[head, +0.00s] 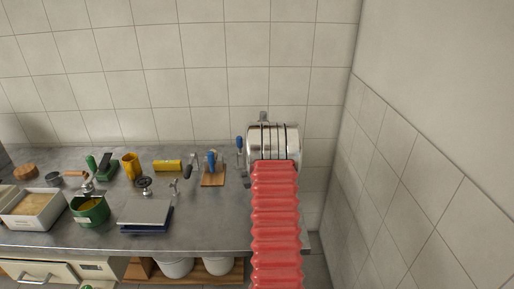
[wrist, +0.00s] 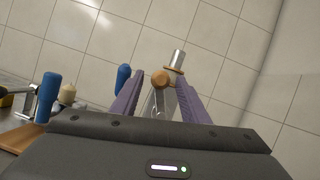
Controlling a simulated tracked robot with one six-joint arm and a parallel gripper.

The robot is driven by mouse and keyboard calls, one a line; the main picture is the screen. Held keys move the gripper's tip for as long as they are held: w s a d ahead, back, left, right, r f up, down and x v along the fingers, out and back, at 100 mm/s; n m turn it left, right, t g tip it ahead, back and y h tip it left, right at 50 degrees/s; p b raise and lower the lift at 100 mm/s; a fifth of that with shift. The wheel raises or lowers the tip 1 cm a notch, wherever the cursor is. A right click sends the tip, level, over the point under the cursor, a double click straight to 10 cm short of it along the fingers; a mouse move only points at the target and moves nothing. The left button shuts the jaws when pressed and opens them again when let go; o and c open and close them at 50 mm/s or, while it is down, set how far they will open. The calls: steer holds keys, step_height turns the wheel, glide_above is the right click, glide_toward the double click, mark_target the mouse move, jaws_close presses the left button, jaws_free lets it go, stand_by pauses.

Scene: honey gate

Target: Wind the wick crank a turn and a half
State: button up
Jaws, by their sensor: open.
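My gripper (wrist: 159,98) is open, its two purple fingers pointing away from the wrist camera. In the head view the end of my arm hides the fingers. Between and beyond the fingers, in the wrist view, stands a metal fitting with a round copper-coloured knob (wrist: 160,78) and a bright steel cylinder (wrist: 177,60); it looks like part of the wick crank, but I cannot be sure. I cannot tell whether a finger touches it. A blue handle (wrist: 123,77) shows just left of the left finger; a blue handle also shows beside my arm's end in the head view (head: 240,142).
A blue-handled tool on a wooden board (head: 213,176) stands left of my arm. A tiled side wall (head: 420,180) is close on the right.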

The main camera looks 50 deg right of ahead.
steer(key=v, duration=1.1)
steer(key=shift+s+a, duration=0.25)
steer(key=shift+f, duration=0.15)
